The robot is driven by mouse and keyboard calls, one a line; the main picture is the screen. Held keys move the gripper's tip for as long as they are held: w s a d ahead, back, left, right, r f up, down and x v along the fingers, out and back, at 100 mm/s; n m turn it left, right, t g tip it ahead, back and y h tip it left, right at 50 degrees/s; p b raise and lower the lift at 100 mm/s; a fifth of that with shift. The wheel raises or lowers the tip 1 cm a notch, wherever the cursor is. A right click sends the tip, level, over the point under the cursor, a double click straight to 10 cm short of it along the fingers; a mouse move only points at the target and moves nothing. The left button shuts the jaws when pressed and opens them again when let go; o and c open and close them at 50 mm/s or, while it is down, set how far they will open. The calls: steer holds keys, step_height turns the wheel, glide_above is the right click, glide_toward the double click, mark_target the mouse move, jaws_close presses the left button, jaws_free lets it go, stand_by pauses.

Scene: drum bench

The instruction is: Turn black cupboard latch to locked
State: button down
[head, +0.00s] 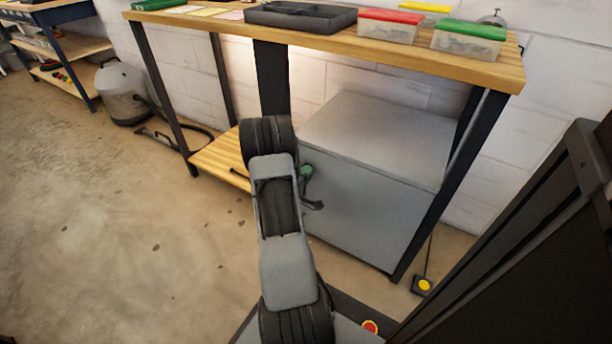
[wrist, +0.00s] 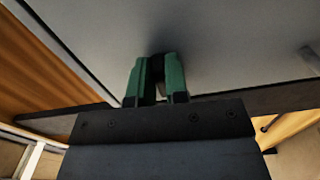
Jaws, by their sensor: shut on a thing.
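The grey cupboard (head: 370,205) stands under the wooden bench, and its grey front fills the upper part of the wrist view (wrist: 220,35). My gripper (wrist: 156,76) is at the cupboard front, with its two green fingers close together. They are shut on the small black latch (wrist: 158,62), which shows as a dark piece between the fingertips. Most of the latch is hidden by the fingers, so its angle cannot be told. In the head view my arm hides the latch, and only a bit of green finger (head: 306,172) shows beside the arm.
The bench top (head: 465,62) above the cupboard holds a black tray (head: 300,17), a red-lidded box (head: 390,27) and a green-lidded box (head: 468,41). A dark bench leg (head: 440,195) is at the right.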

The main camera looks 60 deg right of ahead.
steer(key=shift+f, duration=0.1)
steer(key=c, duration=1.2)
jaws_free()
steer(key=shift+o, duration=0.2)
steer(key=shift+a, duration=0.1)
steer(key=a+p, duration=0.3)
steer(key=a, duration=1)
steer(key=shift+a, duration=0.3)
